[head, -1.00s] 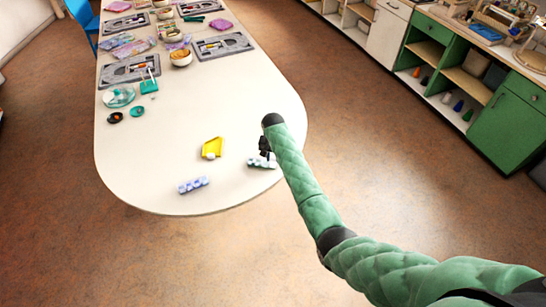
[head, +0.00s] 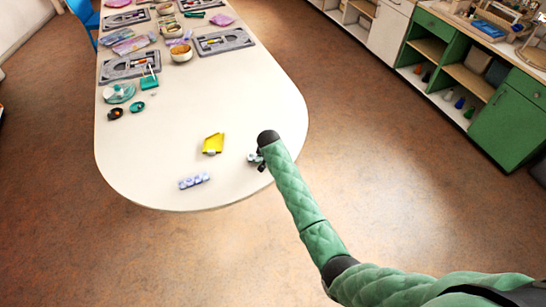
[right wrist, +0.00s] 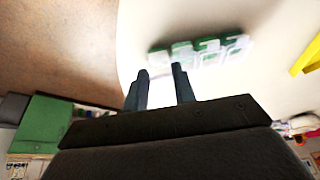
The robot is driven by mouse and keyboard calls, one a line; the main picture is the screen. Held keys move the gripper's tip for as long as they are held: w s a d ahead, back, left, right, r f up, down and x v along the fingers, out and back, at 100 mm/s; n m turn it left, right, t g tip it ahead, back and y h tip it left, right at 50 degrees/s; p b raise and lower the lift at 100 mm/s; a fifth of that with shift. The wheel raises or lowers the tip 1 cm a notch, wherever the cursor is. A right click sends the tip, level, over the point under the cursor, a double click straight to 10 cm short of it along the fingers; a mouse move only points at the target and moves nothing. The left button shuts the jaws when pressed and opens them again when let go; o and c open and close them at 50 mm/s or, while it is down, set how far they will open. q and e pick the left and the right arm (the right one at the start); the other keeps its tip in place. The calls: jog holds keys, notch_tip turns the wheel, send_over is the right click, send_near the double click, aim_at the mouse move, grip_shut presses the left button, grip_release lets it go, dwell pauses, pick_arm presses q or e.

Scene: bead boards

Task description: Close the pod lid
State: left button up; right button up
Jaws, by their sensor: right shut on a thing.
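My right gripper (head: 262,164) is over the right front part of the table, partly hidden by my own arm. A small pale pod box (head: 252,157) shows beside its fingers. In the right wrist view, the row of clear pods with green parts (right wrist: 205,50) lies just beyond the fingertips (right wrist: 160,69). The gripper is shut on the pod box, but the exact contact is hard to see. I cannot tell which lids are open. A second, lavender pod box (head: 194,181) lies near the table's front edge. My left gripper is not in view.
A yellow tray (head: 213,144) lies left of my right gripper, and shows at the right wrist view's edge (right wrist: 305,55). Grey boards (head: 128,66), a bowl (head: 181,53) and teal items (head: 120,93) fill the table's far part. The middle of the white table (head: 230,95) is clear.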

jog(key=o, duration=1)
jog(key=shift+s+r+b, duration=0.2)
jog(key=shift+r+b, duration=0.25)
jog(key=shift+r, duration=0.05)
pick_arm(q)
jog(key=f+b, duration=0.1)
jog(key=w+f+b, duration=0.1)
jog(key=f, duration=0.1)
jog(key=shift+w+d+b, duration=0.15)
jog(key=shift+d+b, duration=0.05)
jog(key=shift+b, duration=0.1)
pick_arm(e)
jog(key=v, duration=0.6)
jog(key=shift+r, duration=0.35)
jog(key=shift+s, duration=0.15)
